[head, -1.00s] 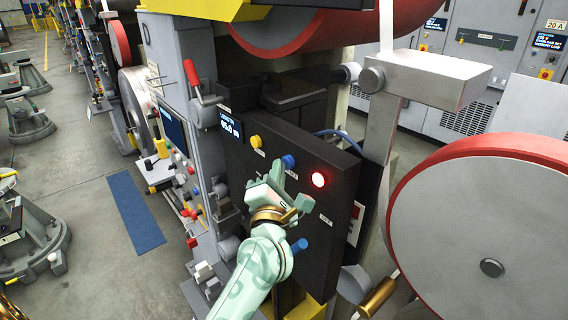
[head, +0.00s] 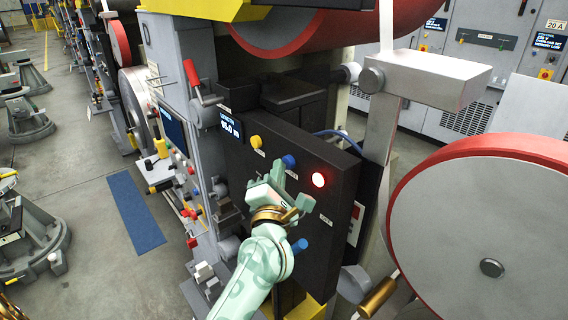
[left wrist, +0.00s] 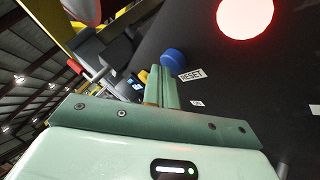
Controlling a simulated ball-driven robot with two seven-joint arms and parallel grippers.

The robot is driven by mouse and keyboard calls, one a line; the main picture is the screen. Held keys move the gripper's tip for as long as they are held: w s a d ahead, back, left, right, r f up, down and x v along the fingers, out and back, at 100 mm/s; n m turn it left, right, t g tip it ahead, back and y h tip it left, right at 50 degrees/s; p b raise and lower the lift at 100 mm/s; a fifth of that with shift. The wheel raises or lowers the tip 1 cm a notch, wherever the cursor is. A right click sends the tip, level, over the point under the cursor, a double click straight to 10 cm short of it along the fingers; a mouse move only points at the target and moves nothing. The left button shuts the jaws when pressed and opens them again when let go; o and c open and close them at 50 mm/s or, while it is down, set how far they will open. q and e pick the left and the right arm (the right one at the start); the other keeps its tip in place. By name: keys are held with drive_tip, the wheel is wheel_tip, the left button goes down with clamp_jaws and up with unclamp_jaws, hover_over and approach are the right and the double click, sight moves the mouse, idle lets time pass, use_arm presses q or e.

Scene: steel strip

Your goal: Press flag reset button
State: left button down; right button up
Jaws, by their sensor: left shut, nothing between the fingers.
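A blue button (head: 289,161) sits on the dark panel (head: 338,190) between a yellow button (head: 256,141) and a lit red one (head: 318,179). In the left wrist view the blue button (left wrist: 173,60) has a white label reading RESET (left wrist: 191,75) beside it. My left gripper (head: 278,173) is shut and empty, its fingertips pointing at the panel just below the blue button. In the left wrist view its closed fingers (left wrist: 160,76) end close to this button. I cannot tell whether they touch it.
A blue knob (head: 299,246) sticks out lower on the panel, near my left arm. A small display (head: 230,127) is at the panel's upper left. A large red-rimmed reel (head: 470,240) stands at the right. The floor at the left has a blue mat (head: 135,212).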

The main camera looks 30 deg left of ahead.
use_arm(q)
drive_tip(key=shift+w+d, duration=0.15)
drive_tip(key=shift+w, duration=0.15)
drive_tip(key=shift+s+p, duration=0.3)
drive_tip(key=shift+p, duration=0.1)
drive_tip(key=shift+s, duration=0.1)
drive_tip(key=s+a, duration=0.1)
drive_tip(key=s+p, duration=0.1)
drive_tip(key=s, duration=0.1)
drive_tip(key=s+a, duration=0.1)
drive_tip(key=s, duration=0.1)
drive_tip(key=shift+s+a+p, duration=0.2)
drive_tip(key=shift+a+p, duration=0.1)
drive_tip(key=shift+p, duration=0.05)
idle(0.7)
